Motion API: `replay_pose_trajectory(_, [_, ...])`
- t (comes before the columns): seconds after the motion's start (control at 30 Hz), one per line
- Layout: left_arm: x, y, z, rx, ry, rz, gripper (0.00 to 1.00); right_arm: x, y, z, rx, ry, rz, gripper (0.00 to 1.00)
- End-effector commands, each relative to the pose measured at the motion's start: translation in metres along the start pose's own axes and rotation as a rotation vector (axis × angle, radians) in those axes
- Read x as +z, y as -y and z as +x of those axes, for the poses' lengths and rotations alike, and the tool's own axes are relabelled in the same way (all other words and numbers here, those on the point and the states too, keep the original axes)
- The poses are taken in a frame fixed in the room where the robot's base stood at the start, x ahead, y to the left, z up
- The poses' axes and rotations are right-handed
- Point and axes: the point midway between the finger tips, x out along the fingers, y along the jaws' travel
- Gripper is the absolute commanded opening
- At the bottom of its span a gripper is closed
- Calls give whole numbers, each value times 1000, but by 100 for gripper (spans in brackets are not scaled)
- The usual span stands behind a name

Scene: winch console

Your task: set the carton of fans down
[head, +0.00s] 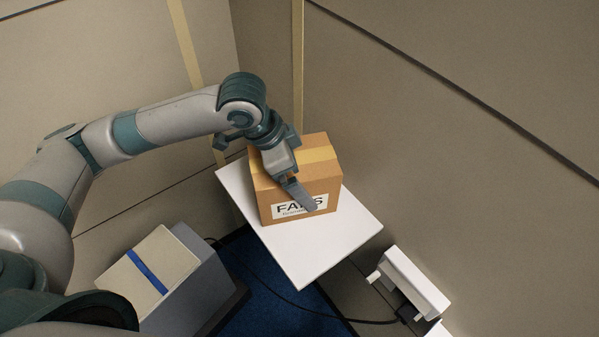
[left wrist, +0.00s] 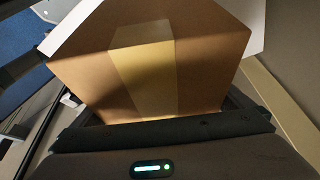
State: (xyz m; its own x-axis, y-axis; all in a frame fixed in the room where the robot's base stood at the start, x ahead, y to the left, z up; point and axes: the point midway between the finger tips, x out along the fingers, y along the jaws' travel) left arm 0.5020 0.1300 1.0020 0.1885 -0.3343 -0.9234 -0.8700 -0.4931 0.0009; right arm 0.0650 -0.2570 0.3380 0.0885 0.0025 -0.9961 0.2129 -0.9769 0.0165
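The carton of fans (head: 322,187) is a brown box with pale tape on top and a white label reading FANS on its front. It appears to stand upright on a white panel (head: 335,243), though its lower edge leaves any small gap hard to judge. My left gripper (head: 301,194) is at the carton, with one finger across the front label. The other finger is hidden, so its grip is unclear. In the left wrist view the carton (left wrist: 205,65) fills the middle, close to the gripper. My right gripper is not in view.
A grey box with a beige top and blue stripe (head: 147,272) stands at lower left. A white wall fitting (head: 415,280) with a dark cable is at lower right. Walls close in behind and to the right. The front part of the white panel is bare.

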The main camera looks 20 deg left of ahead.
Motion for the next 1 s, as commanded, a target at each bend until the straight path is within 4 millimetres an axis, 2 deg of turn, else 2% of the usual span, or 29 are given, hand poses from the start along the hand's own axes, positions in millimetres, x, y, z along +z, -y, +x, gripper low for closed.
replay_pose_trajectory(0.3, [-1, 0, -2, -1, -1, 1, 100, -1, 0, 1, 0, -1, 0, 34])
replay_pose_trajectory(0.47, [-1, 1, -12, -3, -1, 2, 100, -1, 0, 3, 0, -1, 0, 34])
replay_pose_trajectory(0.67, [-1, 1, -38, -5, -2, 2, 100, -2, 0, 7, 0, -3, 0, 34])
replay_pose_trajectory(1.0, [-1, 1, -98, -4, -2, 1, 100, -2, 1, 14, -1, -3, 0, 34])
